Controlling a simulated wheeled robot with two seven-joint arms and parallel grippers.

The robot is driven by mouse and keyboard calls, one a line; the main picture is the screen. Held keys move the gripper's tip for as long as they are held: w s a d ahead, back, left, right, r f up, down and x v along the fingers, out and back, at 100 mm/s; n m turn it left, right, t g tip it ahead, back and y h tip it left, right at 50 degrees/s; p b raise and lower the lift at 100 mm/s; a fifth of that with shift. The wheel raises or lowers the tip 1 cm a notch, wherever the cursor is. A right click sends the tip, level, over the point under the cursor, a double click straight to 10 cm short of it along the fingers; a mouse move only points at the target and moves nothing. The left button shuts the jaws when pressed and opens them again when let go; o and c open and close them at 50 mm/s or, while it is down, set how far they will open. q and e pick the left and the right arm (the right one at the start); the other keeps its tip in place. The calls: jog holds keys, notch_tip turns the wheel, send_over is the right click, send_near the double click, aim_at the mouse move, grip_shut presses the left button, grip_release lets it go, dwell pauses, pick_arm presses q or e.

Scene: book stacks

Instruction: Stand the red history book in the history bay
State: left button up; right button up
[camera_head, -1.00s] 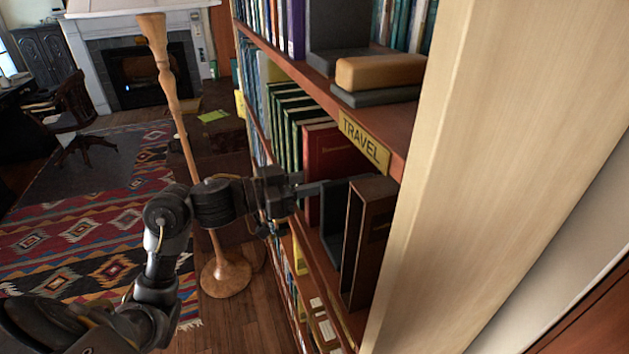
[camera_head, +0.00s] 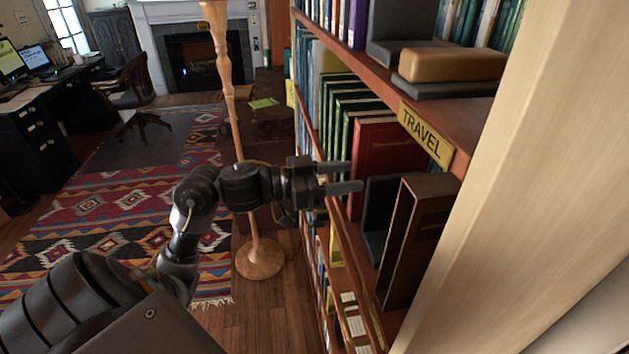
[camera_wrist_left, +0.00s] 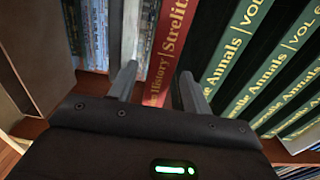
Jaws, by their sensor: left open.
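The red history book (camera_head: 388,150) stands upright on the shelf, between green volumes and a dark grey bookend. Its red spine, with gold lettering, also shows in the wrist view (camera_wrist_left: 178,40). My left gripper (camera_head: 355,176) is at the front of this shelf, open and empty. In the wrist view its two fingers (camera_wrist_left: 158,75) are spread, with the red spine showing between them. They appear to be short of the spine, but I cannot tell the exact gap. No label reading history is legible on the shelves, and my right gripper is out of view.
Green volumes (camera_wrist_left: 255,60) stand beside the red book. A dark grey bookend (camera_head: 378,215) and a brown open box (camera_head: 415,235) stand on its other side. The TRAVEL sign (camera_head: 425,132) is on the shelf edge above. A wooden stand (camera_head: 258,256) is on the floor nearby.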

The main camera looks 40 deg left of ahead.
pick_arm(q)
jog(key=b+v, duration=0.1)
jog(key=v, duration=0.8)
jog(key=shift+b, duration=0.3)
jog(key=shift+w+d, duration=0.1)
